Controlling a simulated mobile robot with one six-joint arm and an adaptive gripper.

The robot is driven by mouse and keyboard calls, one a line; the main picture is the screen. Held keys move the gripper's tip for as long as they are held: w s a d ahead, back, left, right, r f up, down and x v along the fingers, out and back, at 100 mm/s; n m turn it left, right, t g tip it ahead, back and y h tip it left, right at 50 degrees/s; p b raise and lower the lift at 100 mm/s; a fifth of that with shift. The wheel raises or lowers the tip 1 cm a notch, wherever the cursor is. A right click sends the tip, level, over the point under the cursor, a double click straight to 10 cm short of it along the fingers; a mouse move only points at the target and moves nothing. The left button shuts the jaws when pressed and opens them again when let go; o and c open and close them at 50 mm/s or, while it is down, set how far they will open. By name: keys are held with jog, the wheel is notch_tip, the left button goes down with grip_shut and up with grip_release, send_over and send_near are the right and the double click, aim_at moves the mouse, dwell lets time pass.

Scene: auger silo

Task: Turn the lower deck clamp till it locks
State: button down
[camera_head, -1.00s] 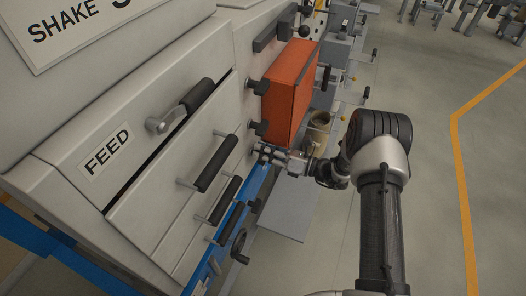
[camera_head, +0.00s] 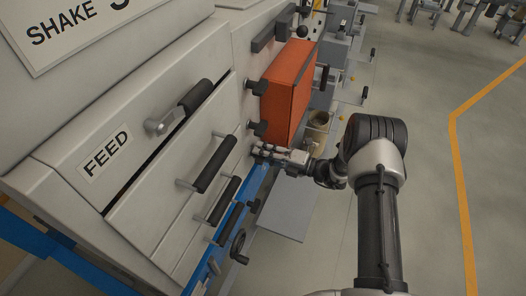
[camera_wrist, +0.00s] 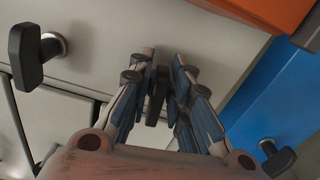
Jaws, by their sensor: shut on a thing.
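In the wrist view, my gripper (camera_wrist: 162,85) is shut on a small dark clamp handle (camera_wrist: 156,103) in front of the pale panel. The fingers cover much of the handle, and I cannot tell whether it is locked. In the head view, my gripper (camera_head: 264,152) reaches in from the right to the panel's lower edge, just above the blue rail, and hides the held clamp. Another black clamp (camera_head: 258,128) sits just above it, with a further one (camera_head: 257,88) higher up. A similar black clamp (camera_wrist: 28,55) shows at the upper left in the wrist view.
An orange box (camera_head: 290,90) sticks out above my gripper. A FEED drawer front (camera_head: 110,150) and black bar handles (camera_head: 214,163) are to the left. Open floor lies to the right.

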jog(key=shift+f+m, duration=0.15)
jog(key=shift+m, duration=0.45)
jog(key=c, duration=1.7)
grip_release()
jog(key=v, duration=1.2)
